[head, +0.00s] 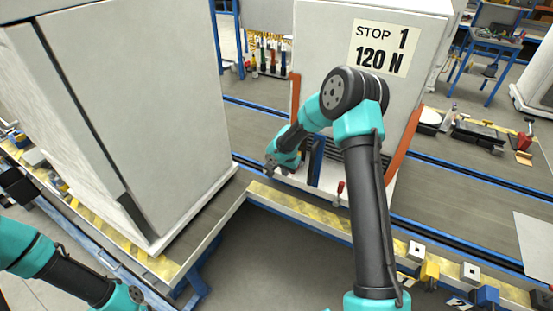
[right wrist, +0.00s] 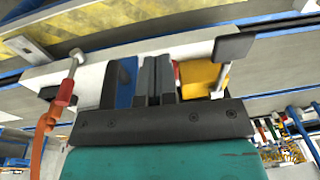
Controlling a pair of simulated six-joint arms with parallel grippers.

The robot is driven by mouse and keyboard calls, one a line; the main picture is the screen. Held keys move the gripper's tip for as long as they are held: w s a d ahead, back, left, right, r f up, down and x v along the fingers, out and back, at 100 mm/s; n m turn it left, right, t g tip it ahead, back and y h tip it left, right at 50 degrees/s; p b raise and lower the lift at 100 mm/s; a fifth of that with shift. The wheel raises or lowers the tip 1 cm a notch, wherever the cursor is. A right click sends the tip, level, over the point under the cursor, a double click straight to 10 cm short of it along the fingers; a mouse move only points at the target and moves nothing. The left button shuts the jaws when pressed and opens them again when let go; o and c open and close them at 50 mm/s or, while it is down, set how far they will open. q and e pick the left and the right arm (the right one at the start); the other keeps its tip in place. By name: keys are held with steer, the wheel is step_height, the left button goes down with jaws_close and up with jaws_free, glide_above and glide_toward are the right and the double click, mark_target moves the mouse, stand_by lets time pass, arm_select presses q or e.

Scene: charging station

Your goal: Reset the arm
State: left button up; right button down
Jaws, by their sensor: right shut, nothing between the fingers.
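My right arm reaches up from the bottom of the head view and bends down to the left. My right gripper (head: 272,166) hangs in front of the lower left part of the white cabinet (head: 322,45) labelled "STOP 1 120 N". In the right wrist view the fingers (right wrist: 157,75) are together with nothing between them. Beyond them lies a white plate (right wrist: 120,62) with blue and yellow parts. A red-handled lever (right wrist: 65,90) stands at its left; a red handle (head: 340,187) also shows in the head view. My left arm shows at the lower left of the head view; its gripper is not visible.
A large pale cabinet (head: 140,110) stands at the left on the line. A yellow-marked rail edge (head: 310,212) runs along the front, with small blue and yellow blocks (head: 430,270) at the lower right. A blue workbench (head: 490,45) is at the back right.

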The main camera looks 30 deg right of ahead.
steer(key=shift+a, duration=0.1)
steer(key=s+a+f+n+y, duration=0.2)
steer(key=s+a+f+n, duration=0.1)
steer(key=s+a+f, duration=0.4)
steer(key=s+a+f+n+y, duration=0.2)
steer(key=s+a, duration=0.3)
steer(key=s, duration=0.3)
steer(key=s+a+n, duration=0.1)
steer(key=s+n, duration=0.1)
steer(key=s, duration=0.5)
steer(key=s+a+f+n, duration=0.1)
steer(key=s+a+n, duration=0.1)
steer(key=s, duration=0.5)
steer(key=shift+s+a+f+g, duration=0.15)
steer(key=shift+s+f+g, duration=0.15)
